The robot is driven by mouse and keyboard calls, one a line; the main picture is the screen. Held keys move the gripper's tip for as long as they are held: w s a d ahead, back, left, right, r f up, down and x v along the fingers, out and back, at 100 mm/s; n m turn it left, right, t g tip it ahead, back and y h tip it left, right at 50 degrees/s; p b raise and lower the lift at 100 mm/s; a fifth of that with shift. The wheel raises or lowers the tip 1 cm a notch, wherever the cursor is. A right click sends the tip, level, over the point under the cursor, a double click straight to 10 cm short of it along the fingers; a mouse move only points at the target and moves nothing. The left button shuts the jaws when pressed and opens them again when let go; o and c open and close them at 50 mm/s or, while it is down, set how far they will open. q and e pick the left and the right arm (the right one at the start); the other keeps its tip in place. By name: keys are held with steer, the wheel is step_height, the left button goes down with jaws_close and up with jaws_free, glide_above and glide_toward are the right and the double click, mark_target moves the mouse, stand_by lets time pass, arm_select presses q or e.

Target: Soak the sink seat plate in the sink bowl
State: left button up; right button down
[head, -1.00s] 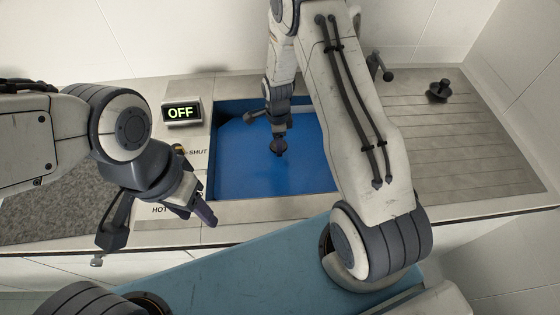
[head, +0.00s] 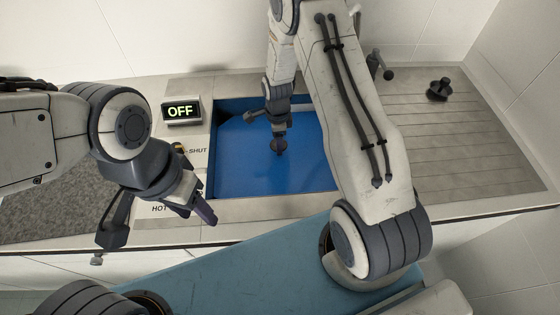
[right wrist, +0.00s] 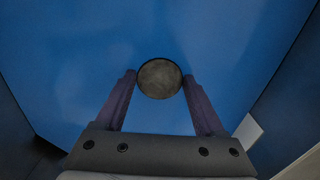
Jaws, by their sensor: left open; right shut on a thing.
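The sink bowl (head: 240,175) is a blue rectangular basin let into the counter. My right gripper (head: 278,142) reaches down into it, over the blue surface. I cannot tell whether this piece is part of the sink seat plate. No separate plate can be made out against the blue. My left gripper (head: 205,214) is open, over the counter left of the bowl, near the SHUT and HOT labels; its fingers partly overlap in view.
A display reading OFF (head: 181,112) stands at the bowl's back left. A black knobbed piece (head: 439,91) sits on the ribbed drainboard (head: 470,145) at right, which is otherwise clear. A dark tap-like fitting (head: 380,65) stands behind. My right arm hides the bowl's right side.

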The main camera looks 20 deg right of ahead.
steer(key=shift+r, duration=0.2)
stand_by(0.4)
steer(key=shift+r+p, duration=0.4)
steer(key=shift+p, duration=0.1)
steer(key=shift+f, duration=0.15)
steer(key=shift+f+b, duration=0.45)
steer(key=shift+f, duration=0.05)
step_height(320, 180, up, 17)
steer(key=p, duration=1.3)
steer(key=shift+r, duration=0.15)
stand_by(1.2)
